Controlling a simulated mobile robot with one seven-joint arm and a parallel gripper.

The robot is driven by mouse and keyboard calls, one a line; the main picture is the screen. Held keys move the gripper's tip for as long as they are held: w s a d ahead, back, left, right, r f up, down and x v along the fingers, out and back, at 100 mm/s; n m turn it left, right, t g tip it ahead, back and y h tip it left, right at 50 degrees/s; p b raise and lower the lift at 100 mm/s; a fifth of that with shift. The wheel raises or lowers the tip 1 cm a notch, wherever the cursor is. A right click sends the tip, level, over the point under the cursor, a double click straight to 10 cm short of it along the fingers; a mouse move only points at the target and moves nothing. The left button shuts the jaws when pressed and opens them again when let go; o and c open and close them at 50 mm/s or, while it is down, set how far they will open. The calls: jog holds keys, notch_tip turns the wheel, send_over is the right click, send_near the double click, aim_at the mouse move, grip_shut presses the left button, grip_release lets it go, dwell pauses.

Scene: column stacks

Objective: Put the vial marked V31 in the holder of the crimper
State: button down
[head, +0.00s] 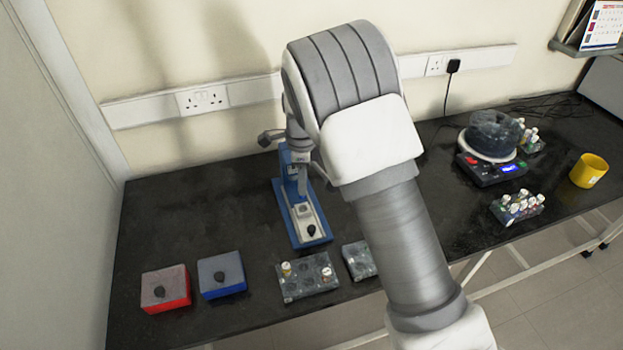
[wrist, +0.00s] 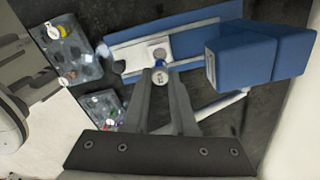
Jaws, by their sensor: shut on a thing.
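The crimper (head: 299,207) is a blue press with a pale slide on its base; it also shows in the wrist view (wrist: 255,55). Its light holder (wrist: 157,47) sits on the slide. My gripper (wrist: 161,78) is shut on a small vial (wrist: 160,76) with a pale, round top bearing a dark mark I cannot read. In the wrist view the vial appears right beside the holder, overlapping its near edge. I cannot tell its height above the holder or whether they touch. My arm hides much of the crimper's upper part in the head view.
A dark rack (head: 307,287) with two capped vials stands in front of the crimper, beside a second rack (head: 358,262) partly behind my arm. Red (head: 166,300) and blue (head: 221,285) blocks lie left.

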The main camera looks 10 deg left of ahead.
aim_at(303, 198)
jog(key=shift+f+b, duration=1.55)
jog(key=shift+f, duration=0.4)
jog(key=shift+f, duration=0.6)
dwell(0.9)
jog(key=shift+f, duration=0.4)
jog(key=shift+c, duration=1.6)
grip_release()
jog(key=shift+r, duration=0.15)
jog(key=shift+r+p, duration=2.1)
jog(key=shift+r, duration=0.8)
